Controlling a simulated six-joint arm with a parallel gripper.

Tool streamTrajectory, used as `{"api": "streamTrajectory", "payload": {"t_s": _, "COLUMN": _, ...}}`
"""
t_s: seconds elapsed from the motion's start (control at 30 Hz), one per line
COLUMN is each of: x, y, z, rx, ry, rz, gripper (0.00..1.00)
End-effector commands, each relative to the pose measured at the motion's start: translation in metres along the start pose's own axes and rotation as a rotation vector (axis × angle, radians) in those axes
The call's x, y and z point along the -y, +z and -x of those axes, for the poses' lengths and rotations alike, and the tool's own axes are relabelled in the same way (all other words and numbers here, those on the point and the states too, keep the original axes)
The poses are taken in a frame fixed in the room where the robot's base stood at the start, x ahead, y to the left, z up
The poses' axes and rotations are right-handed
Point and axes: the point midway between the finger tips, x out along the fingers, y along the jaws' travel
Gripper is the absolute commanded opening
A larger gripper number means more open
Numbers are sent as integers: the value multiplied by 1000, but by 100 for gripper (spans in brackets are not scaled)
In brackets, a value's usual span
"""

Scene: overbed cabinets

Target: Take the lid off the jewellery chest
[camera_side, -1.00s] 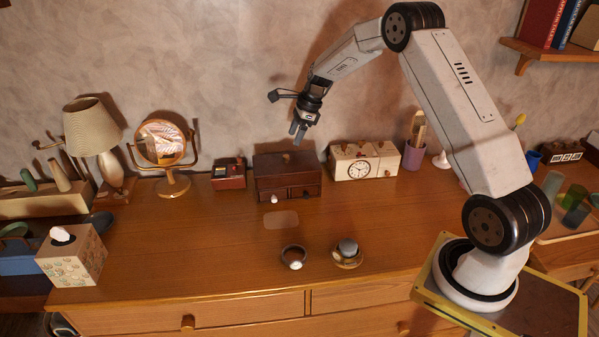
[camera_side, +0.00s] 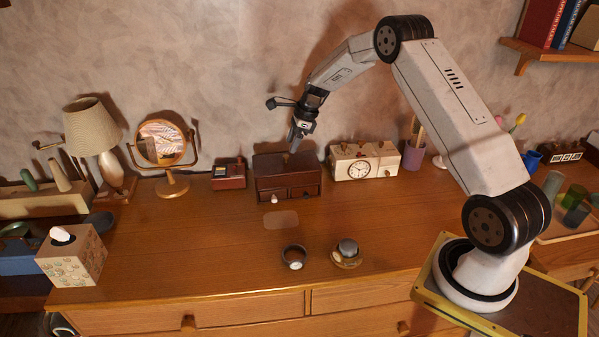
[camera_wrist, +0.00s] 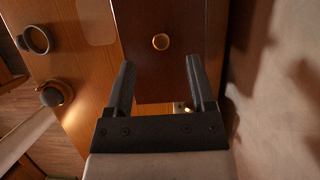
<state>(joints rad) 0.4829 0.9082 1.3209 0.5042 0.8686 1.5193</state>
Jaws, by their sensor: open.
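The jewellery chest (camera_side: 265,190) is a dark brown wooden box with small drawers in front, standing against the wall. Its lid (camera_side: 270,170) is on top of it; the lid also shows from above in the wrist view (camera_wrist: 150,75). A round brass-coloured knob (camera_wrist: 161,42) sits on the lid. My gripper (camera_side: 293,149) is above the lid, fingers pointing down. In the wrist view my gripper (camera_wrist: 160,65) is open and empty, with the knob ahead of and roughly centred between its fingertips. The knob is hidden by the fingers in the side view.
A red-brown box (camera_side: 229,175) stands left of the chest, and a cream clock box (camera_side: 361,165) stands right of it. A dark ring-shaped dish (camera_side: 293,257) and a saucer with a cup (camera_side: 347,255) are in front.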

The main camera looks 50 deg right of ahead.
Motion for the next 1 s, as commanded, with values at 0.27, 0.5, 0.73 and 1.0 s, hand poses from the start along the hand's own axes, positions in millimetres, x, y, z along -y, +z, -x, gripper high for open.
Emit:
{"api": "streamTrajectory", "payload": {"t_s": 0.27, "x": 1, "y": 0, "z": -30, "rx": 0, "ry": 2, "rz": 0, "gripper": 70}}
{"api": "streamTrajectory", "payload": {"t_s": 0.5, "x": 1, "y": 0, "z": -47, "rx": 0, "ry": -1, "rz": 1, "gripper": 70}}
{"api": "streamTrajectory", "payload": {"t_s": 0.73, "x": 1, "y": 0, "z": -48, "rx": 0, "ry": -1, "rz": 1, "gripper": 70}}
{"api": "streamTrajectory", "payload": {"t_s": 1.0, "x": 1, "y": 0, "z": -48, "rx": 0, "ry": -1, "rz": 1, "gripper": 70}}
